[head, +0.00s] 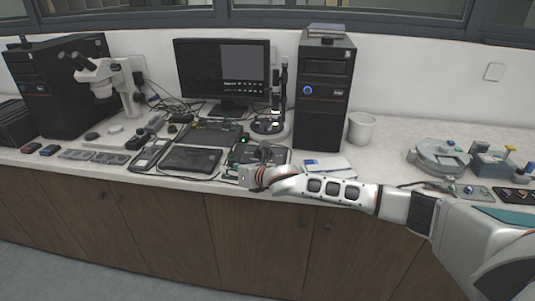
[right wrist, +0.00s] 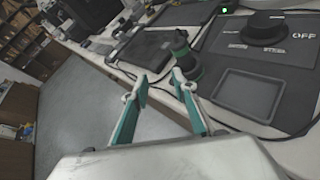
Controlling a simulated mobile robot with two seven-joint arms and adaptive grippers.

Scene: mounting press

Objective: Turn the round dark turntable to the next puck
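I cannot make out a round dark turntable with pucks for certain. In the head view a round grey device (head: 440,158) with a pale raised rim stands on the right part of the counter. A round dark base (head: 268,127) under an upright stand is near the monitor. My right gripper (head: 246,176) is at the counter's front edge, far left of the grey device. In the right wrist view its teal-padded fingers (right wrist: 162,101) are apart, with nothing between them. A dark panel (right wrist: 225,58) with a black round knob (right wrist: 265,28) marked OFF lies just beyond. My left gripper is not in view.
A dark cylinder with teal bands (right wrist: 185,62) stands just beyond the fingertips. A computer tower (head: 324,95), monitor (head: 222,72), microscope (head: 105,78) and white cup (head: 361,128) stand behind. Flat dark devices crowd the left counter. My right arm spans the counter's front edge.

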